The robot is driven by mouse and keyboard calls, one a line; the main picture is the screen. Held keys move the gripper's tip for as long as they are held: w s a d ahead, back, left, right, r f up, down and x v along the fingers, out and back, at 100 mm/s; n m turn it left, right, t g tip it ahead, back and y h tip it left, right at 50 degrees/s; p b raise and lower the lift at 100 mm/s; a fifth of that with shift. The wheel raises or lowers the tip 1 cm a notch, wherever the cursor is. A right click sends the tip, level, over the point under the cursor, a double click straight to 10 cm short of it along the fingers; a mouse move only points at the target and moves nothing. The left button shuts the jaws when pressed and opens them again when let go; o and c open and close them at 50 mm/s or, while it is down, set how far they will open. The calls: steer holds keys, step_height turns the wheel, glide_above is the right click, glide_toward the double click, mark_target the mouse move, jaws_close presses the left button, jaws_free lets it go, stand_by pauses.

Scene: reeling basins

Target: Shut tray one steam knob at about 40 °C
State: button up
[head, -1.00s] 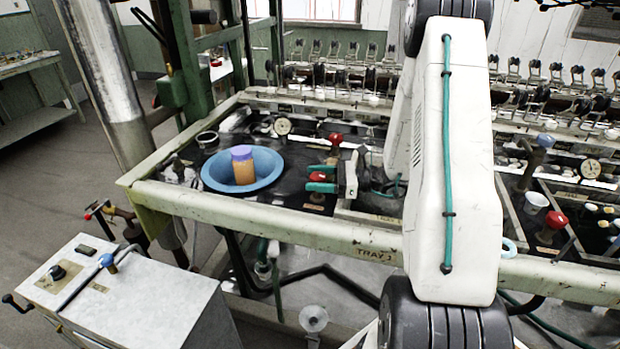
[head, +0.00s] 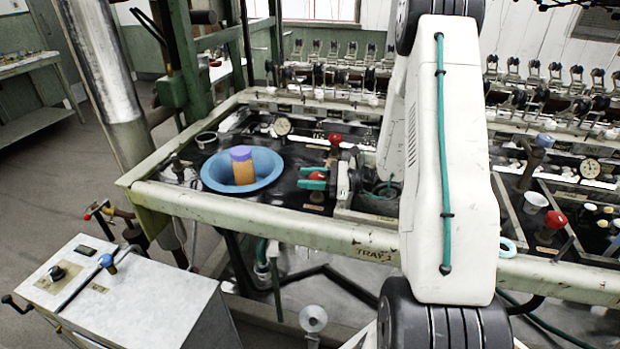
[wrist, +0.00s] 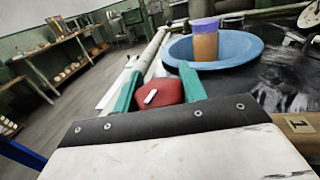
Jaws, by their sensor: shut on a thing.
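My gripper (head: 314,179) has green fingers, and they are shut on a red knob (wrist: 171,92) at the front of the tray one basin. The wrist view shows the knob between both fingers, with a white pointer mark slanting across its face. In the head view the knob is mostly hidden by the fingers. A round dial gauge (head: 282,127) stands at the back of this basin; its reading is too small to tell. The front rail (head: 290,229) carries a TRAY label.
A blue bowl (head: 213,174) holding an orange jar with a purple lid (head: 242,166) sits just left of my gripper. A second red knob (head: 334,139) stands behind it. Another red knob (head: 555,219) and dial (head: 590,168) are on the basin at right.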

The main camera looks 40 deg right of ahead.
steer(key=m+t+h, duration=0.1)
steer(key=m+h, duration=0.1)
steer(key=m+t+h, duration=0.2)
steer(key=h, duration=0.1)
steer(key=m+t+h, duration=0.2)
steer(key=h, duration=0.1)
steer(key=shift+w+d, duration=0.3)
steer(key=shift+d, duration=0.1)
steer(key=shift+w+d+m+t+h, duration=0.1)
steer(key=shift+d+m+t+h, duration=0.1)
steer(key=shift+m+h, duration=0.9)
steer(key=shift+s+d+m+t+h, duration=0.15)
steer(key=shift+m+h, duration=0.5)
steer(key=shift+h, duration=0.85)
steer(key=shift+w+d+m+t+h, duration=0.2)
steer(key=shift+m+h, duration=0.65)
steer(key=shift+h, duration=0.45)
steer(key=o, duration=0.9)
steer(key=shift+o, duration=0.2)
steer(key=shift+d, duration=0.15)
